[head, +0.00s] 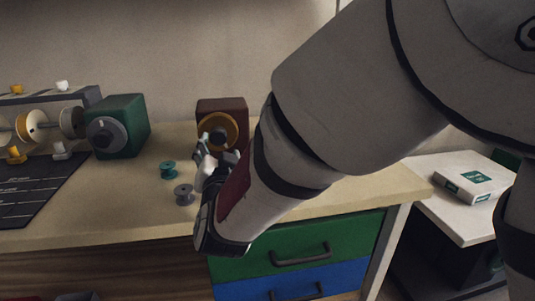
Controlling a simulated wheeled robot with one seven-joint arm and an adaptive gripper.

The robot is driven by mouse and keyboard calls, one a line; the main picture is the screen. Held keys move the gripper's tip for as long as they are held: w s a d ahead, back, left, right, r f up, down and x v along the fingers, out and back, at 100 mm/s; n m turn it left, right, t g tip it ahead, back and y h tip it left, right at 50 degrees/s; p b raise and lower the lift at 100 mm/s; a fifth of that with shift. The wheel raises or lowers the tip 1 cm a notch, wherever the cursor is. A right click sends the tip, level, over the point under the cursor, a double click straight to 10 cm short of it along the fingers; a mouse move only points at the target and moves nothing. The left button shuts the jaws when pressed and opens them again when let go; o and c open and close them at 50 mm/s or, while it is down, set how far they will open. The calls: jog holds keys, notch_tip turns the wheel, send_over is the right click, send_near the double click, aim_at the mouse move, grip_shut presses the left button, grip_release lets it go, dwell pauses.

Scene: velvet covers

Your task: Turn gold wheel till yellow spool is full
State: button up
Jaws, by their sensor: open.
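The gold wheel (233,121) with a dark centre is on the front of a dark red box (221,103) at the back of the desk. A spool with a yellowish rim (31,126), likely the yellow spool, is on the rack's shaft at the far left. How full it is I cannot tell. My gripper (207,150) is open in front of the wheel's lower left, and my arm comes in from the right. Whether the fingers touch the wheel I cannot tell.
A green box (121,116) with a grey wheel (104,137) stands left of the red box. A teal spool (168,170) and a grey spool (184,194) stand on the desk, left of my gripper. A dark mat (38,192) lies at left. A white box (470,184) rests at right.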

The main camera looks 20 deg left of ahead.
jog(key=shift+v, duration=2.35)
